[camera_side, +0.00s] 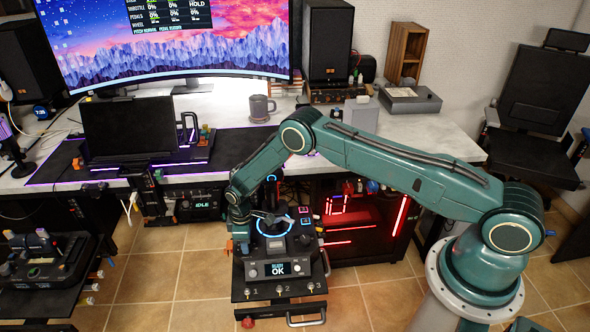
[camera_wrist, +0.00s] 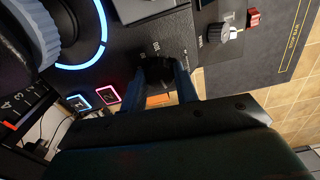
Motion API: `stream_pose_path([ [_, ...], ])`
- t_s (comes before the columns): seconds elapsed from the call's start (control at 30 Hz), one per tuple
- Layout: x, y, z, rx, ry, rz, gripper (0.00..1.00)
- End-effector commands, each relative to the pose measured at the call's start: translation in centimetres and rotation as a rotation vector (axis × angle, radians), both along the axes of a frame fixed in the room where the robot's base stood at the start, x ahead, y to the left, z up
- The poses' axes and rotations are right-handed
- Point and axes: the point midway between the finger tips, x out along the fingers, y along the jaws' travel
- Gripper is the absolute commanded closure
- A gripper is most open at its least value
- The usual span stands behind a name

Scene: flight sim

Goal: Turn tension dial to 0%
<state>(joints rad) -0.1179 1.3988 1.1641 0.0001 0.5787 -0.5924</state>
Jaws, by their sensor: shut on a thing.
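The tension dial (camera_wrist: 158,72) is a dark round knob on the black panel in the wrist view, with small white scale marks beside it. My gripper (camera_wrist: 165,74) has its two blue fingers on either side of the dial and is shut on it. The dial's pointer is too dark to read. In the side view my gripper (camera_side: 239,236) reaches down to the left side of the control box (camera_side: 262,294), and the dial cannot be made out there. The box's small screen (camera_side: 278,269) reads OK.
A blue-lit ring (camera_wrist: 90,42) and two lit square buttons (camera_wrist: 94,98) lie left of the dial in the wrist view. A desk (camera_side: 225,104) with a monitor (camera_side: 170,45) stands behind the box.

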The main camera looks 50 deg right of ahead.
Motion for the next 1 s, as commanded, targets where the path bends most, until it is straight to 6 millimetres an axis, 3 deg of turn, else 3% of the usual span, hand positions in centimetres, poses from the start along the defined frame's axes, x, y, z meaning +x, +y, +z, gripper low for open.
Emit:
stream_pose_path([
  [0.3, 0.05, 0.03, -0.01, 0.001, -0.002, 0.005, 0.93],
  [0.33, 0.06, 0.04, -0.01, 0.001, -0.002, 0.005, 0.68],
  [0.43, 0.04, 0.03, -0.01, 0.001, -0.002, 0.005, 0.49],
  [1.0, 0.03, 0.01, 0.96, 0.000, 0.000, 0.003, 0.48],
])
